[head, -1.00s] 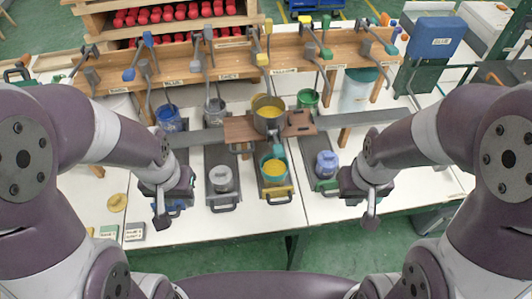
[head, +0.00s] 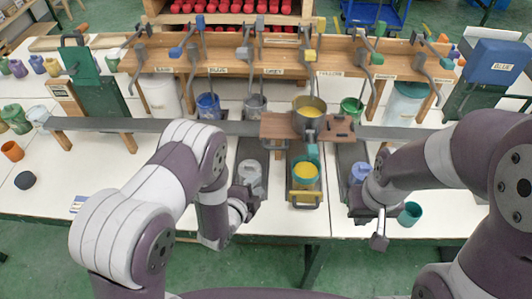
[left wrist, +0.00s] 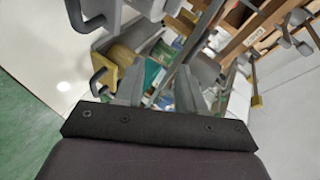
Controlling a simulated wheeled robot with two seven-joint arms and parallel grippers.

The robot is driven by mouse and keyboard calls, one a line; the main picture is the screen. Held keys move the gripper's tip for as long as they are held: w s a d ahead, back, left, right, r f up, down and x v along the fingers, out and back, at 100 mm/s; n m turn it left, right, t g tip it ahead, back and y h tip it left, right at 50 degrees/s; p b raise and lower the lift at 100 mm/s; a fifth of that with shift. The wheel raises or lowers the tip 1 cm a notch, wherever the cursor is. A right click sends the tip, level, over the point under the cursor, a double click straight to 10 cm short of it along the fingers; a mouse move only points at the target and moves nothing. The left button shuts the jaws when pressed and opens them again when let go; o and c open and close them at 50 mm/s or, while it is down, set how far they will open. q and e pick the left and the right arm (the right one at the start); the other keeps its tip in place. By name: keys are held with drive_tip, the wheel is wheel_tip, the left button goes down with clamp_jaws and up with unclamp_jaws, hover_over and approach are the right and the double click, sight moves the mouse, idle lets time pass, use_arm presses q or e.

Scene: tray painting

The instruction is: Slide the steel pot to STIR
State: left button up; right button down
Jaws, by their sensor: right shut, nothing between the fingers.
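I cannot read a STIR mark in any view. My left gripper (head: 243,212) is low at the front, beside the lane with the grey-white pot (head: 249,175), well short of the steel pot. In the left wrist view its two grey fingers (left wrist: 155,92) stand apart with nothing held between them. My right gripper (head: 379,238) is shut and empty near the table's front edge, right of the steel pot.
A teal cup of yellow paint (head: 304,173) stands in a yellow-fronted lane before the carriage. A blue-lidded pot (head: 360,173) and a teal cup (head: 409,213) are near my right gripper. Levers hang from the wooden rack (head: 340,62) above. The left rail (head: 110,125) is clear.

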sight(275, 149)
use_arm(q)
drive_tip(key=w+d+m, duration=0.1)
drive_tip(key=w, duration=0.3)
drive_tip(key=w+d+r+t+p, duration=0.1)
drive_tip(key=w+d, duration=0.1)
drive_tip(key=w, duration=0.2)
drive_tip(key=w+d+m+t, duration=0.1)
drive_tip(key=w+d, duration=0.1)
drive_tip(key=w, duration=0.3)
drive_tip(key=shift+d+r+m+h+p, duration=0.2)
drive_tip(key=shift+m+h+p, duration=0.1)
drive_tip(key=shift+h+p, duration=0.1)
clamp_jaws()
